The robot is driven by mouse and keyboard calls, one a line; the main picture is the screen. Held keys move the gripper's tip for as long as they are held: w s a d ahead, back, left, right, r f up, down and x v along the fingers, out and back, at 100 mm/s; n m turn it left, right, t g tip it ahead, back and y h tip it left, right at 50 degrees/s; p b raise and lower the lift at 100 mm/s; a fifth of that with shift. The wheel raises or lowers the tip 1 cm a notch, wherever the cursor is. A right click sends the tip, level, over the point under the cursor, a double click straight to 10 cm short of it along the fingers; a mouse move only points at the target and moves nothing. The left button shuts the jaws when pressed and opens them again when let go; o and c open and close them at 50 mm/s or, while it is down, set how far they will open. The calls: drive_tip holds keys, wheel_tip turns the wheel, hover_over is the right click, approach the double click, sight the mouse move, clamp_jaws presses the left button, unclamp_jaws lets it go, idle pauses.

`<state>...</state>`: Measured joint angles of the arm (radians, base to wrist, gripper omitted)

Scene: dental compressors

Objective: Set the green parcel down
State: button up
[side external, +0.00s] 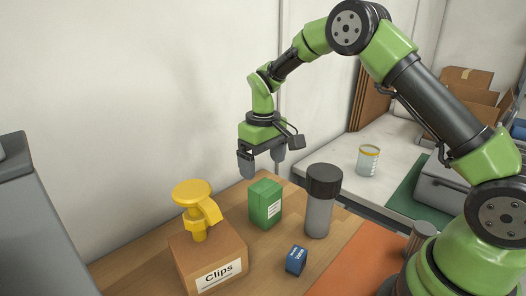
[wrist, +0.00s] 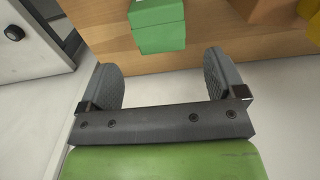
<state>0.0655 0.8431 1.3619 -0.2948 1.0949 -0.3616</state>
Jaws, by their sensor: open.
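The green parcel (side external: 265,204) stands upright on the wooden table top (side external: 150,262), with a white label on one side. It also shows at the top of the wrist view (wrist: 160,28), cut off by the frame edge. My gripper (side external: 262,165) is open and empty, pointing down above and behind the parcel, apart from it. In the wrist view the two grey fingers (wrist: 165,80) are spread wide with nothing between them; the parcel lies beyond their tips.
A grey cylinder with a dark cap (side external: 319,200) stands right of the parcel. A small blue box (side external: 296,260) lies in front. A cardboard box labelled Clips (side external: 208,258) carries a yellow object (side external: 196,208) at left. An orange mat (side external: 350,262) covers the right side.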

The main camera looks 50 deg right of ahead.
wheel_tip(320, 180, up, 3)
drive_tip(key=shift+f, duration=0.2)
drive_tip(key=s+a+r+m+t, duration=0.2)
drive_tip(key=s+a+r+t, duration=0.1)
drive_tip(key=s+r, duration=0.9)
drive_tip(key=s+a+r+m+t+y, duration=0.2)
drive_tip(key=s+t, duration=0.2)
drive_tip(key=s, duration=0.8)
drive_tip(key=shift+r, duration=0.4)
